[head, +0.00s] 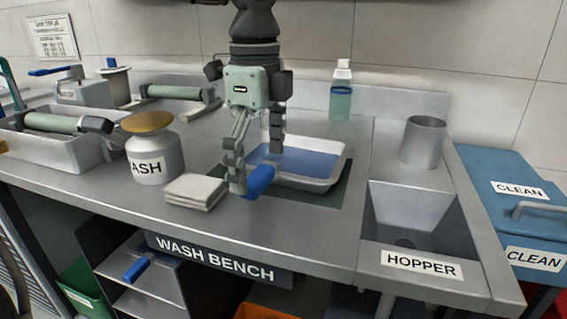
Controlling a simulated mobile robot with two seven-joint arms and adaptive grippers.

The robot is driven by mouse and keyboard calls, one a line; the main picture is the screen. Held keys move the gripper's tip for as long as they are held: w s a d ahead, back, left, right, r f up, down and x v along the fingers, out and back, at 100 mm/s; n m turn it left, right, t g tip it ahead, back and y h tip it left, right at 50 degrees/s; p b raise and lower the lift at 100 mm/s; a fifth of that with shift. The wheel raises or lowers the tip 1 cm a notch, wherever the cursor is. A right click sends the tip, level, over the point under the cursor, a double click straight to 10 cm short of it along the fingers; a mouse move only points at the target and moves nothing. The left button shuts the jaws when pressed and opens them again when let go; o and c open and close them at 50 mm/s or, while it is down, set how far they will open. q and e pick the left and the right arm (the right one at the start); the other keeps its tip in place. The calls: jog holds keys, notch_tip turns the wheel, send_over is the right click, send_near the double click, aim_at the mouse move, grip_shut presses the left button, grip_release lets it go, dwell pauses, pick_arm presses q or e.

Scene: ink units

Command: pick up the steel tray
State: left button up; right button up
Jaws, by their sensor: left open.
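The steel tray (331,181) is a shallow pale rectangular tray with blue liquid in it. It rests on a dark green mat (338,196) on the wash bench. My left gripper (257,168) reaches down from above over the tray's left end. Its two fingers are apart, one near the front left corner and one farther back over the tray. The fingers hide part of the tray's left rim, and I cannot tell whether they touch it. A blue piece (260,180) shows beside the front fingertip. My right gripper is not in view.
Left of the tray are a folded white cloth stack (195,192) and a wash jar (153,157) with a brown lid. A soap bottle (341,92) stands behind. The hopper (410,211) and a steel cup (423,142) are on the right. The bench front is clear.

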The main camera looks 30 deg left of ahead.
pick_arm(q)
jog(key=shift+c, duration=0.2)
jog(key=c, duration=1.1)
jog(key=shift+r, duration=0.15)
